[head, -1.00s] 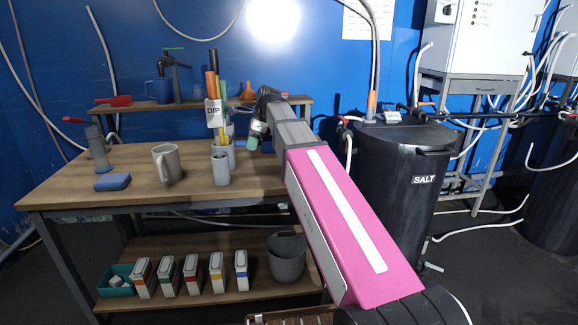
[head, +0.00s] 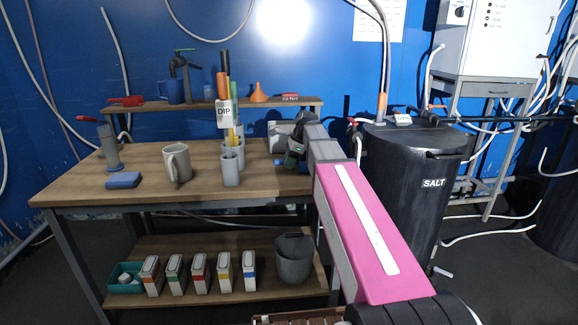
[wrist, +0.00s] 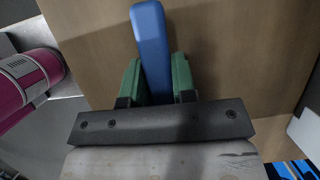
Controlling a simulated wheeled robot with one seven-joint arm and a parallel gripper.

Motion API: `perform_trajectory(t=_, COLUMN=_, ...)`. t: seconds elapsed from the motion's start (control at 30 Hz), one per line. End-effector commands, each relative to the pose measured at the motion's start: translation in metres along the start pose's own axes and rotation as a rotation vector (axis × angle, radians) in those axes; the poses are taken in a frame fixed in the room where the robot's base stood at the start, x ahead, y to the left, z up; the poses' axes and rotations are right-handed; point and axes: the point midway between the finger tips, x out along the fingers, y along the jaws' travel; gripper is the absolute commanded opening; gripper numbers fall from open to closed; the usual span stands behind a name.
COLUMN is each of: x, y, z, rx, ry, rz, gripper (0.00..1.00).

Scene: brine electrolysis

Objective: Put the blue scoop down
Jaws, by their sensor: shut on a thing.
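The blue scoop (wrist: 153,45) shows in the wrist view as a long blue bar between the two green fingers. My gripper (wrist: 156,72) is shut on it. In the head view my gripper (head: 291,163) is low over the right end of the wooden workbench (head: 130,193), and a small blue part of the scoop (head: 279,162) shows at its left. The wrist view shows bare wood beyond the scoop. The rest of the scoop is hidden, and I cannot tell whether it touches the bench top.
Grey cups (head: 230,168) with a DIP label and tall sticks stand left of my gripper. A grey boxy thing (head: 281,129) is just behind my gripper. The black SALT drum (head: 405,190) stands right of the bench.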

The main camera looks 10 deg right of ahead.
Motion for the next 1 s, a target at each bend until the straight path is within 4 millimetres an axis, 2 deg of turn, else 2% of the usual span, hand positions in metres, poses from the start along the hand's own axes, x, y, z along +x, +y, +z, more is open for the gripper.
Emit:
perform_trajectory(t=0.1, x=0.0116, y=0.0003, z=-0.0047, rx=0.0, ry=0.0, rz=0.0, gripper=0.0)
perform_trajectory(t=0.47, x=0.0143, y=0.0, z=-0.0057, rx=0.0, ry=0.0, rz=0.0, gripper=0.0)
perform_trajectory(t=0.5, x=0.0149, y=0.0, z=-0.006, rx=0.0, ry=0.0, rz=0.0, gripper=0.28)
perform_trajectory(t=0.57, x=0.0146, y=0.0, z=-0.0058, rx=0.0, ry=0.0, rz=-0.001, gripper=0.48)
perform_trajectory(t=0.6, x=0.0145, y=0.0, z=-0.0058, rx=0.0, ry=0.0, rz=-0.001, gripper=0.51)
perform_trajectory(t=0.87, x=0.014, y=-0.0001, z=-0.0056, rx=0.0, ry=0.0, rz=0.0, gripper=0.51)
perform_trajectory(t=1.0, x=0.0069, y=-0.0004, z=-0.0048, rx=0.0, ry=0.0, rz=-0.001, gripper=0.51)
